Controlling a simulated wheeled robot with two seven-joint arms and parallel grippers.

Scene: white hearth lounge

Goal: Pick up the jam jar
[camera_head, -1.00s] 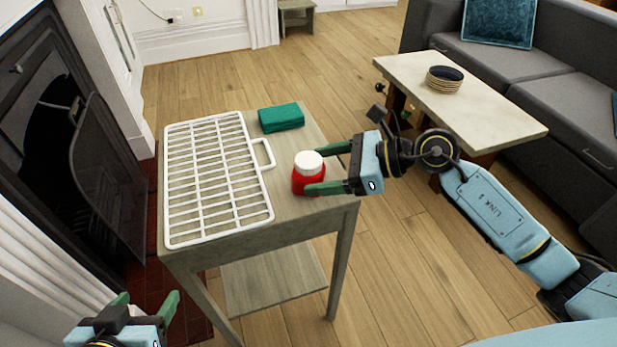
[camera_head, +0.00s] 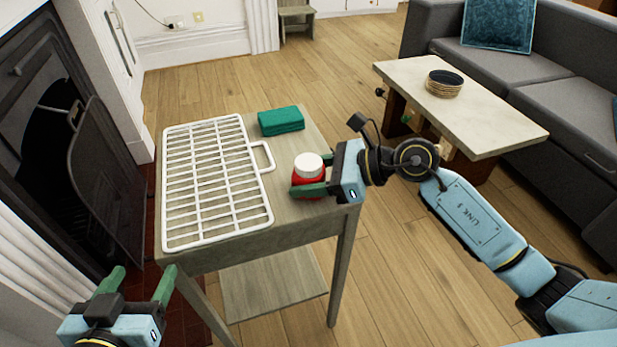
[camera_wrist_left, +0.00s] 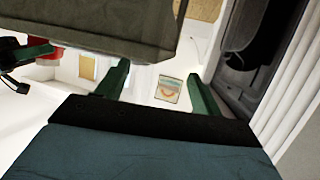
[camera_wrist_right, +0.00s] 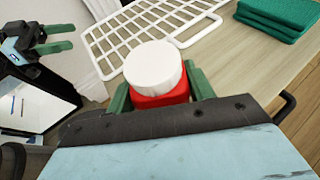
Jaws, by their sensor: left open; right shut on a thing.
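The jam jar (camera_head: 308,167) is red with a white lid and stands upright at the right edge of the small wooden table (camera_head: 290,219). My right gripper (camera_head: 312,184) is shut on the jar from the right, with its green fingers on either side of it. In the right wrist view the jar (camera_wrist_right: 156,76) sits between the two fingers, its white lid towards the camera. I cannot tell whether the jar's base touches the table. My left gripper (camera_head: 139,284) is open and empty, low at the front left of the table.
A white wire rack (camera_head: 218,182) covers the table's left part. A folded green cloth (camera_head: 281,121) lies at its back. A pale low table (camera_head: 462,108) with a stack of round coasters (camera_head: 444,83) stands at the right. A dark fireplace (camera_head: 75,190) is at the left.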

